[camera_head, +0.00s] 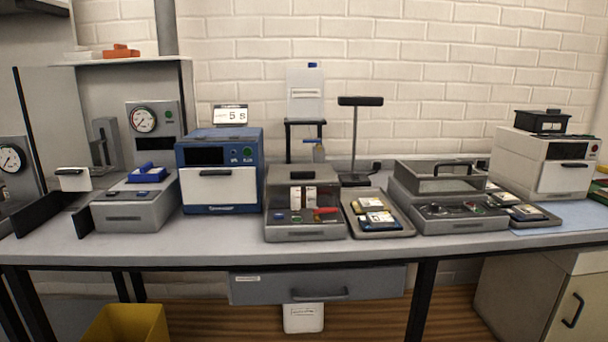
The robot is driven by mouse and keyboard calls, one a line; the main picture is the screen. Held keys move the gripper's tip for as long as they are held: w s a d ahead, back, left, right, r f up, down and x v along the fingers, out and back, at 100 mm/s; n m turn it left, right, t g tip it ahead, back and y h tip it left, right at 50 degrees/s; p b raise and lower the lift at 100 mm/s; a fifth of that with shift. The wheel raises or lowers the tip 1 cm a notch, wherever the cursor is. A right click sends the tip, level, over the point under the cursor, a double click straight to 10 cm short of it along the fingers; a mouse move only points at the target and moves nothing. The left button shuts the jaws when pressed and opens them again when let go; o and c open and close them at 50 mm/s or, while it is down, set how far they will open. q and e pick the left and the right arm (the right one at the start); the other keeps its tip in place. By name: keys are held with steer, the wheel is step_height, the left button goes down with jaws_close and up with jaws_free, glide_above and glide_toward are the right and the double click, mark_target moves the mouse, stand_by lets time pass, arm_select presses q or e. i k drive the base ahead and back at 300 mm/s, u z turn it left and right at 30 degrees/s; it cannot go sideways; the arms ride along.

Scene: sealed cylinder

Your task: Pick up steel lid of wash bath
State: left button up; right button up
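A grey metal box-like cover with a dark arched handle (440,178) sits on the rear of a low grey unit (464,224) right of the table's middle. It looks like the steel lid, and the unit below like the wash bath. The front of that unit shows dark round parts and small coloured spots, too small to make out. Neither of my grippers shows in this view.
The bench (200,240) also holds a blue-and-white device (218,190), a grey case (305,230), a tray of small packs (398,228), a black lamp-like stand (358,102) and a white machine (532,170). Free bench is mainly a narrow front strip.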

mark_target(304, 174)
steer(key=z, duration=2.05)
steer(key=i, duration=1.45)
steer(key=u, duration=2.9)
